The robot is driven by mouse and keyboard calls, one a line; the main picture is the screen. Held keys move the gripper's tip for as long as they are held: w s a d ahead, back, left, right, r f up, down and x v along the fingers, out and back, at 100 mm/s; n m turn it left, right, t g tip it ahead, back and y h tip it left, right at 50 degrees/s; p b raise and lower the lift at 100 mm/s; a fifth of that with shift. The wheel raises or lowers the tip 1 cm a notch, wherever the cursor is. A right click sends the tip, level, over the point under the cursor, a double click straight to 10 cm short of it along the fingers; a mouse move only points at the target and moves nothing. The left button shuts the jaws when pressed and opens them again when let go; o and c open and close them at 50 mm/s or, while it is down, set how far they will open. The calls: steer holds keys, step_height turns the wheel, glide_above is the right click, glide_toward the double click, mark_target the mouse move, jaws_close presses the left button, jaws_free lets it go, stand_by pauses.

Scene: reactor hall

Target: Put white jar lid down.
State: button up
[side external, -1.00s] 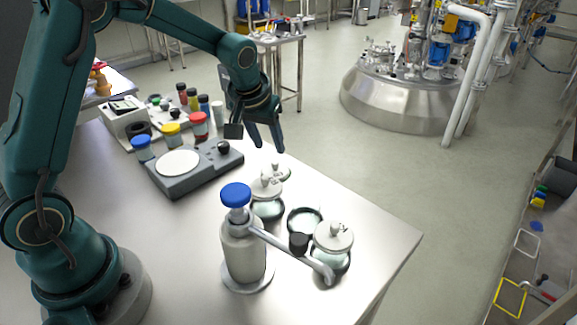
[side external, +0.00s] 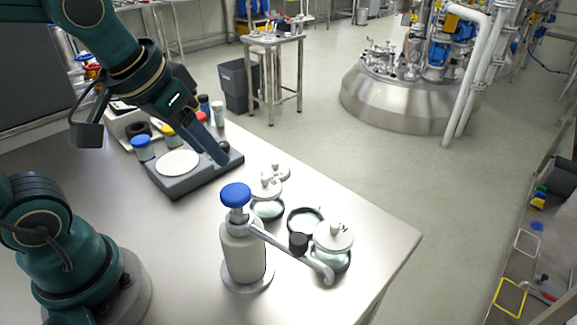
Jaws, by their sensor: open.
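A white jar lid with a knob (side external: 276,171) is at the table's far right edge, behind a lidded glass jar; whether it lies on the table or on another jar I cannot tell. That jar's white lid (side external: 265,188) sits on top of it. A third white lid (side external: 334,236) sits on the front right jar. Between them stands an open jar with a dark rim (side external: 305,220). My gripper (side external: 218,158) is open and empty, pointing down to the right over the grey scale's right end, left of the lids. Its fingers overlap in this view.
The grey scale (side external: 190,184) with a round white plate (side external: 178,163) lies below my gripper. A metal pump bottle with a blue cap (side external: 243,245) stands in front, its spout crossing before the jars. Coloured-cap jars (side external: 142,148) stand behind left.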

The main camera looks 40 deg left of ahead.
steer(key=shift+m+h, duration=0.3)
steer(key=shift+m, duration=0.3)
steer(key=s, duration=0.1)
steer(key=s+d+f, duration=0.1)
steer(key=s, duration=0.3)
steer(key=shift+s+d+f, duration=0.2)
steer(key=shift+f, duration=0.15)
